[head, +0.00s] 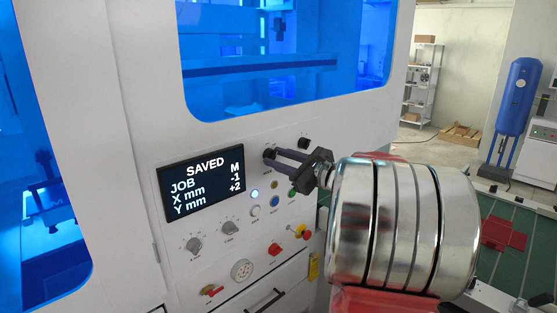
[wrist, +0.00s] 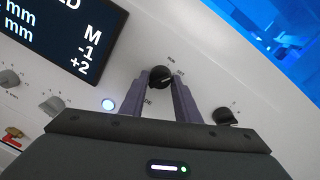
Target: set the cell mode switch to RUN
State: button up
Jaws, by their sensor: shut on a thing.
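The cell mode switch, a round black knob (wrist: 160,77), sits on the white panel with small RUN and SET labels beside its upper right. A pale mark shows on the knob; it seems to point toward the SET side, but it is too small to be sure. My gripper (wrist: 160,82) has its two grey-purple fingers on either side of the knob and is shut on it. In the head view my gripper (head: 268,156) reaches the panel right of the display, and its fingers partly hide the knob. A label below the knob is partly covered by a finger.
The display (head: 202,182) reads SAVED, JOB M, X mm -1, Y mm +2. Another black knob (wrist: 225,117) is close to the right finger. A lit white button (wrist: 108,104) is left of my gripper. Lower are two grey dials and a red-yellow switch (head: 299,231).

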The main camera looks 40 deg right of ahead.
jog(key=n, duration=0.6)
jog(key=shift+a+r, duration=0.1)
dwell(0.4)
jog(key=o, duration=1)
jog(key=shift+h, duration=0.3)
jog(key=s, duration=0.9)
jog(key=s+d, duration=0.1)
jog(key=s, duration=0.3)
jog(key=shift+s+d+r, duration=0.1)
jog(key=shift+s+r, duration=0.2)
jog(key=shift+s, duration=0.1)
